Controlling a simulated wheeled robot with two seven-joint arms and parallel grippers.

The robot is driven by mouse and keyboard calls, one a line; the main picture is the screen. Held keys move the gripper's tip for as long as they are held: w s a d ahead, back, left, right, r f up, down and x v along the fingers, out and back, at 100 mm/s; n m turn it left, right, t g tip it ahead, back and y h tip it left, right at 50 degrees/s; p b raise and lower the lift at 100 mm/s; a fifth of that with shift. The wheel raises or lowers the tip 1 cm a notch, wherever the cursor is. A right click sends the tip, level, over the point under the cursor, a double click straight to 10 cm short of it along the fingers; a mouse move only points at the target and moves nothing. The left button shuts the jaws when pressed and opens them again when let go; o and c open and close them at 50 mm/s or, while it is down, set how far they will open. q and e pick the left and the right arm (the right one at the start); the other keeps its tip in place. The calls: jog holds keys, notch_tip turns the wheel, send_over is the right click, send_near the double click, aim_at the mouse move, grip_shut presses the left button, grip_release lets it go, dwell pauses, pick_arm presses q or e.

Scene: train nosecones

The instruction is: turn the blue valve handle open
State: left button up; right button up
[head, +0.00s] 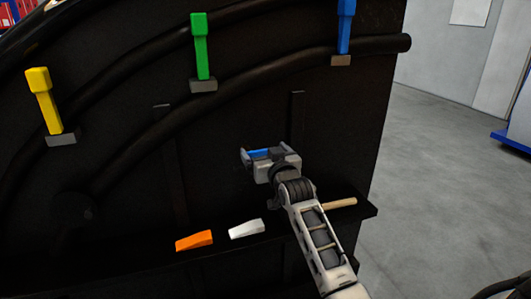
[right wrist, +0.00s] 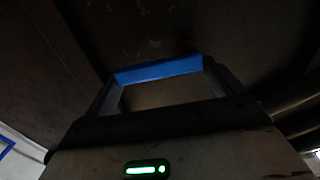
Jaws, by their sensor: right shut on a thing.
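The blue valve handle (head: 345,25) stands upright on a grey base at the top right of the black panel, cut off by the top edge of the head view. My right gripper (head: 262,155) is below and left of it, apart from it, in front of the panel. It is shut on a small blue piece (head: 259,153). In the right wrist view the blue piece (right wrist: 158,69) spans the gap between both fingers; its full shape is hidden. My left gripper is not in view.
A green handle (head: 201,50) and a yellow handle (head: 43,100) stand upright to the left. An orange wedge (head: 194,240), a white wedge (head: 246,229) and a wooden stick (head: 341,203) lie on the ledge (head: 150,252). Open floor (head: 445,170) lies right.

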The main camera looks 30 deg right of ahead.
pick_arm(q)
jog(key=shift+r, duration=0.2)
pick_arm(e)
jog(key=shift+r, duration=0.1)
pick_arm(q)
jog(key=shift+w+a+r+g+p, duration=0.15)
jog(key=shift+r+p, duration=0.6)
jog(key=shift+p, duration=1.35)
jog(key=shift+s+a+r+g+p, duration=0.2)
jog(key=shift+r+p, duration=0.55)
jog(key=shift+p, duration=1.35)
pick_arm(e)
jog(key=shift+w+a+r+n, duration=0.2)
jog(key=shift+a+r+n, duration=0.45)
jog(key=shift+n, duration=2.3)
jog(key=shift+w+a+r+n, duration=0.3)
jog(key=shift+a+n, duration=0.55)
jog(key=shift+n, duration=2.15)
jog(key=shift+w+a+r+n, duration=0.1)
jog(key=shift+a+r+n, duration=0.55)
jog(key=shift+n, duration=2.3)
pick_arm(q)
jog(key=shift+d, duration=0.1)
pick_arm(e)
jog(key=shift+a+f, duration=0.1)
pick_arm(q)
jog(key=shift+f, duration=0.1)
pick_arm(e)
jog(key=o, duration=1.1)
